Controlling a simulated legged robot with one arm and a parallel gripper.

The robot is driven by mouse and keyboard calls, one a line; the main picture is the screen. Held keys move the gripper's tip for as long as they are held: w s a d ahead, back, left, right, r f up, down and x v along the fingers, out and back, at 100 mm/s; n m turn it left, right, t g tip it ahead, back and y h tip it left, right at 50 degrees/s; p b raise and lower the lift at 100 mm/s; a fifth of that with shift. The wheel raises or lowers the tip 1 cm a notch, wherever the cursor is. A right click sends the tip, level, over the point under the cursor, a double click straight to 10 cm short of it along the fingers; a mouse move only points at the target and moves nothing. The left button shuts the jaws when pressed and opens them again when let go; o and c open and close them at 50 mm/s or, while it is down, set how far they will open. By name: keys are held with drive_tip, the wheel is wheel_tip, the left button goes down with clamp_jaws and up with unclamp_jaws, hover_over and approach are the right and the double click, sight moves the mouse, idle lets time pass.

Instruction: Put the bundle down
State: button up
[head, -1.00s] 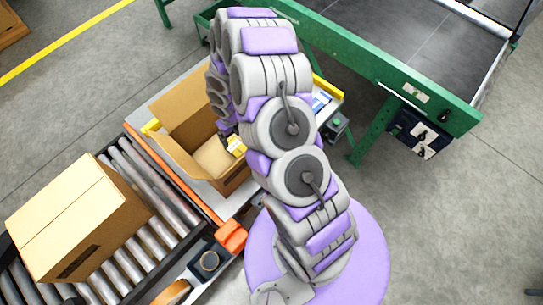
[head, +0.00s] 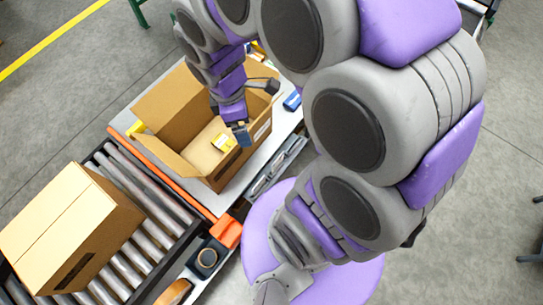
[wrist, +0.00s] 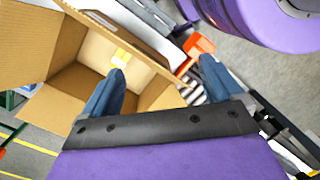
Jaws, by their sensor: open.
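The bundle (head: 205,152), tan with a yellow label, lies inside an open cardboard box. In the wrist view it shows at the bottom of the box (wrist: 97,48), partly hidden by the box wall. The open box (head: 160,110) stands on a light worktop with its flaps up. My gripper (head: 252,110) is over the right side of the box, apart from the bundle.
A closed carton (head: 65,225) sits on the roller conveyor (head: 150,215) at lower left. Grey floor is open at the right.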

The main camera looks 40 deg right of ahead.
drive_tip(key=s+r+m, duration=0.3)
drive_tip(key=s+m, duration=0.3)
drive_tip(key=s, duration=0.1)
drive_tip(key=s+a+r+m+y, duration=0.1)
drive_tip(key=s+r+m, duration=0.2)
drive_tip(key=s+m, duration=0.4)
drive_tip(key=shift+s+a+g, duration=0.25)
drive_tip(key=shift+g, duration=0.05)
